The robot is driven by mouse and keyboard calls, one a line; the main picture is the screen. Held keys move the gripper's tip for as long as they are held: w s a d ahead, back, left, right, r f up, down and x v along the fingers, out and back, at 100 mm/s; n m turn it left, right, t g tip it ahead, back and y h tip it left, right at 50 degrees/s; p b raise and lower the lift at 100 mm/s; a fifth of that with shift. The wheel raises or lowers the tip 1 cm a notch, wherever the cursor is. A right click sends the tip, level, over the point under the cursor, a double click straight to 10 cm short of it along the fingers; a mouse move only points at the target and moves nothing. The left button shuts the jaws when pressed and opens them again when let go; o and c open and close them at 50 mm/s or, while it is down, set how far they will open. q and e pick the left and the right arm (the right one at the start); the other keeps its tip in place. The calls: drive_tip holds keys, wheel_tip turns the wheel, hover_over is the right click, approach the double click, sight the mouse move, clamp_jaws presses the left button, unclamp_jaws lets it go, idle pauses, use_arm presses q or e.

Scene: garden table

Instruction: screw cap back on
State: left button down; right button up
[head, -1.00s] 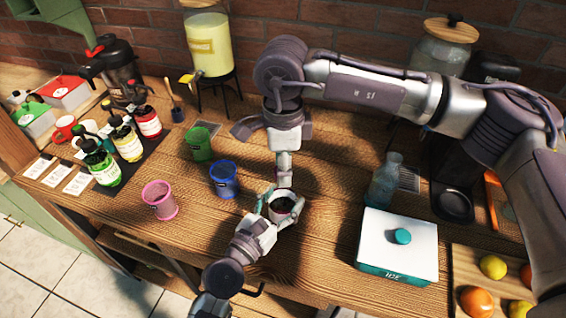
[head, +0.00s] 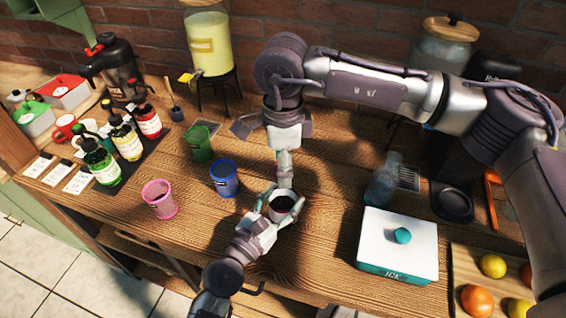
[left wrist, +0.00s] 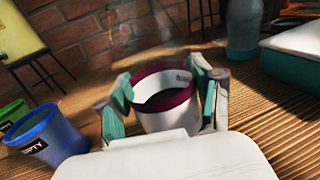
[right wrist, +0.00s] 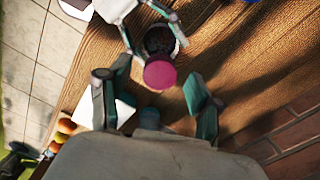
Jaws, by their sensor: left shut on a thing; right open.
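A white jar (head: 281,212) with a dark inside stands upright in my left gripper (head: 281,204). In the left wrist view the jar (left wrist: 167,120) shows a dark purple rim, with the left fingers shut on its sides. My right gripper (head: 285,168) points down just behind the jar. In the right wrist view the right gripper (right wrist: 155,100) is open, and a round pink cap (right wrist: 160,73) shows between and slightly beyond its fingertips, next to the jar's open mouth (right wrist: 160,40). I cannot tell whether the cap touches the fingers or what bears it.
A blue cup (head: 224,180), a pink cup (head: 160,200) and a green cup (head: 198,145) stand to the left. Several bottles stand on a dark mat farther left. A white box (head: 398,235) and a glass bottle (head: 383,182) are to the right. The table's front edge is close.

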wheel_tip(320, 180, up, 12)
idle(0.4)
use_arm(q)
drive_tip(key=shift+c, duration=0.6)
unclamp_jaws()
use_arm(e)
drive_tip(key=shift+f, duration=0.1)
use_arm(q)
drive_tip(key=v, duration=0.9)
drive_tip(key=shift+s+a+f, duration=0.1)
drive_tip(key=shift+s, duration=0.2)
drive_tip(key=shift+s+a, duration=0.25)
drive_tip(key=shift+s, duration=0.1)
drive_tip(key=shift+s+a, duration=0.45)
drive_tip(key=shift+s, duration=0.15)
